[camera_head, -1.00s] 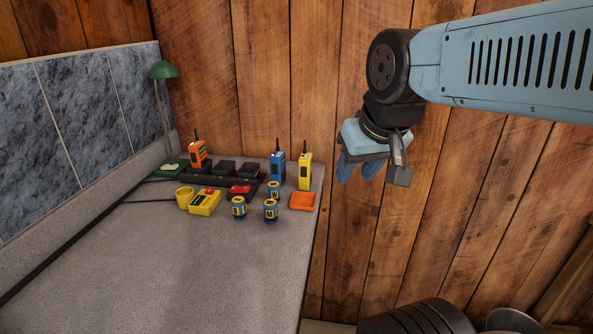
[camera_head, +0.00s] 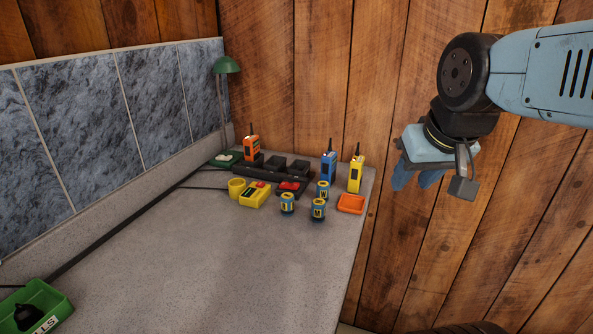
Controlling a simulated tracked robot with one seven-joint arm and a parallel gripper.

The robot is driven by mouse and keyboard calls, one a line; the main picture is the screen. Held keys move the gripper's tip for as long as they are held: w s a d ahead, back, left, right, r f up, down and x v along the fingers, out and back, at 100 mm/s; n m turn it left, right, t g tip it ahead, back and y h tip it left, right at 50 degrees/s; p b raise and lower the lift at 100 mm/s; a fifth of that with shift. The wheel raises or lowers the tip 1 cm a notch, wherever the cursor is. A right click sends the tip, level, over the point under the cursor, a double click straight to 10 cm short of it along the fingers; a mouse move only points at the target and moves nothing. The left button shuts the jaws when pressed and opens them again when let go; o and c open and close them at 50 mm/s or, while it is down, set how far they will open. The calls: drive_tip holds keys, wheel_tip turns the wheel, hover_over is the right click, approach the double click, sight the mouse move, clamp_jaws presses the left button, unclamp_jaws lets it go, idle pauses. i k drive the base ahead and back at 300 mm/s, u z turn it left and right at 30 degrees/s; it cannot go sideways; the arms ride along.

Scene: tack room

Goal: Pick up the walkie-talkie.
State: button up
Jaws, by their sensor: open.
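Three walkie-talkies stand upright at the far end of the grey counter. An orange walkie-talkie (camera_head: 251,148) is at the left, at the end of a black charging rack (camera_head: 272,173). A blue walkie-talkie (camera_head: 328,168) and a yellow walkie-talkie (camera_head: 356,174) stand at the right, near the counter's right edge. My gripper (camera_head: 418,179) hangs in the air to the right of the counter, in front of the wooden wall.
On the counter (camera_head: 200,260) are a yellow box (camera_head: 254,197), a yellow cup (camera_head: 236,188), several small blue-and-yellow cans (camera_head: 318,211), an orange tray (camera_head: 351,204) and a green lamp (camera_head: 226,65). A green bin (camera_head: 62,306) is at front left. The counter's middle is clear.

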sight(357, 162)
drive_tip(key=k, duration=1.3)
drive_tip(key=z, duration=0.35)
drive_tip(key=i, duration=0.6)
drive_tip(key=z, duration=0.45)
drive_tip(key=i, duration=0.9)
drive_tip(key=u, duration=0.6)
